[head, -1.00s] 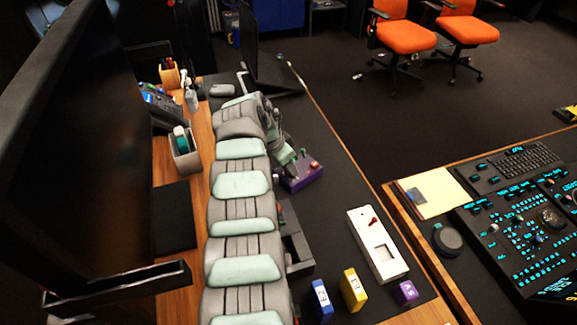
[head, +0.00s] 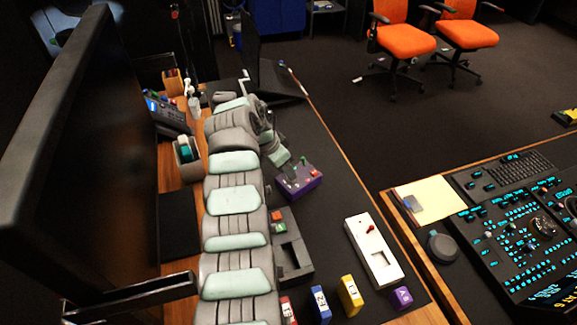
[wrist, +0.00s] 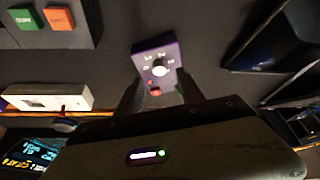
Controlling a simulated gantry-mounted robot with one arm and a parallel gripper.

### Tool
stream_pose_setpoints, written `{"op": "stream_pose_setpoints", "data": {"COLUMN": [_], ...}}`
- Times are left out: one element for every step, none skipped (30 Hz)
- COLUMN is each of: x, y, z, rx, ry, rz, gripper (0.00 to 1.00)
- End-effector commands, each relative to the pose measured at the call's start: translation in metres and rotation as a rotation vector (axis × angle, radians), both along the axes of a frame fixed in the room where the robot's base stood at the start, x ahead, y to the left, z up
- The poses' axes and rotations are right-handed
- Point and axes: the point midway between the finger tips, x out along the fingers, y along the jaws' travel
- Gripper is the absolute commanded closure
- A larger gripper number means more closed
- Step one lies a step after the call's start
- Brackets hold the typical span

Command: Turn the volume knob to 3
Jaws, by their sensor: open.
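The purple box (head: 300,182) stands on the dark desk mat, just beyond my arm in the head view. In the wrist view the purple box (wrist: 168,50) shows a round pale knob (wrist: 160,68) with small white labels around it, too small to read surely. A red part (wrist: 154,90) sits near the knob. My gripper (wrist: 160,88) is open and empty, its two dark fingers on either side of the box's near end in that view. In the head view my gripper (head: 283,160) is beside the box, partly hidden by my arm. I cannot tell if it touches.
A dark box (head: 292,262) with red and green buttons stands beside my arm. A white panel (head: 373,250) with a red switch and several coloured blocks stand at the front right. A large monitor (head: 60,130) is at left. The mat right of the purple box is clear.

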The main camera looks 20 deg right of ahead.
Motion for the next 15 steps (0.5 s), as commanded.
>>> {"op": "stream_pose_setpoints", "data": {"x": [-0.001, -0.001, -0.002, -0.003, -0.003, -0.004, -0.004, -0.004, -0.005, -0.006, -0.006, -0.007, -0.007, -0.007, -0.007], "y": [0.003, 0.005, 0.008, 0.010, 0.012, 0.015, 0.016, 0.017, 0.019, 0.020, 0.021, 0.022, 0.023, 0.023, 0.023], "z": [0.014, 0.018, 0.024, 0.029, 0.034, 0.039, 0.043, 0.046, 0.050, 0.052, 0.054, 0.056, 0.057, 0.058, 0.059], "rx": [-0.002, -0.002, -0.002, -0.001, -0.001, -0.001, -0.001, -0.001, 0.000, -0.001, 0.000, 0.000, 0.000, 0.000, 0.000], "ry": [-0.003, -0.003, -0.003, -0.003, -0.003, -0.004, -0.004, -0.004, -0.002, -0.002, 0.000, 0.000, 0.000, 0.000, 0.000], "rz": [0.001, 0.001, 0.001, 0.000, 0.000, 0.000, 0.000, 0.000, 0.000, -0.001, -0.001, -0.001, -0.001, -0.001, -0.001], "gripper": [0.55, 0.55, 0.55, 0.55, 0.55, 0.55, 0.55, 0.55, 0.55, 0.55, 0.55, 0.55, 0.55, 0.55, 0.55]}}
